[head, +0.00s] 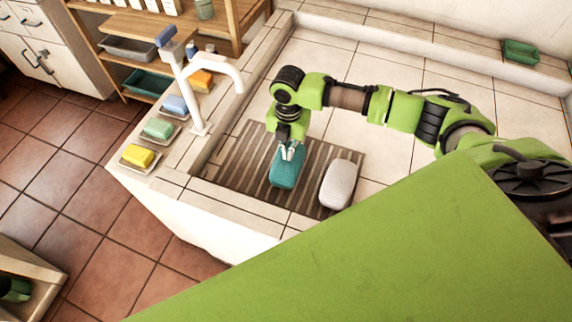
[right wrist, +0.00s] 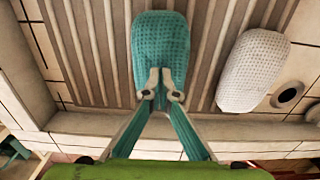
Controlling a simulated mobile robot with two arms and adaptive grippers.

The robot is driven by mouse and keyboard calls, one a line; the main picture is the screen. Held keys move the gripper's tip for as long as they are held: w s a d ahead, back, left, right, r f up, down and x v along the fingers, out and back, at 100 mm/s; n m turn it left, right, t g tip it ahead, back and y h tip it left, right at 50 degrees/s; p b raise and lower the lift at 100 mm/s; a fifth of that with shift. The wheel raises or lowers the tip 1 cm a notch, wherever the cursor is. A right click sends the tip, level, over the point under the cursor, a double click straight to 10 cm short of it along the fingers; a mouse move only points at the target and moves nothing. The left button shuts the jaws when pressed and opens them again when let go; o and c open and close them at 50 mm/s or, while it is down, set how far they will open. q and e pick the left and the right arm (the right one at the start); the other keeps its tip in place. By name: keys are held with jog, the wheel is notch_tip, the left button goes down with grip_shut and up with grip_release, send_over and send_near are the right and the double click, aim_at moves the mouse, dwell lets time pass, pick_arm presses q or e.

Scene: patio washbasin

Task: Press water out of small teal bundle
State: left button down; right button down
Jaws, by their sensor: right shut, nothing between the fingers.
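The small teal bundle (head: 284,174) lies on the brown slatted mat (head: 239,170) in the basin. It also shows in the right wrist view (right wrist: 160,38), with a waffle-like texture. My right gripper (head: 290,152) is shut with nothing between its fingers. Its fingertips, seen in the right wrist view (right wrist: 161,88), lie over the near end of the bundle; whether they touch it I cannot tell. My left gripper is not clearly in view.
A white bundle (head: 337,184) lies on the mat right of the teal one. A white tap (head: 200,85) stands on the basin's left ledge, with several coloured blocks on dishes, including a yellow one (head: 138,156). A drain hole (right wrist: 287,95) is beside the mat. A green dish (head: 520,51) sits on the far ledge.

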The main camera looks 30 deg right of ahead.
jog(key=shift+f, duration=0.55)
jog(key=shift+s+a+f+b, duration=0.1)
jog(key=shift+s+f+b, duration=0.1)
jog(key=shift+s+b, duration=0.1)
dwell(1.9)
jog(key=shift+r, duration=0.1)
notch_tip(320, 180, up, 8)
jog(key=p, duration=0.8)
jog(key=shift+w+r, duration=0.15)
jog(key=shift+w, duration=0.1)
jog(key=shift+w, duration=0.1)
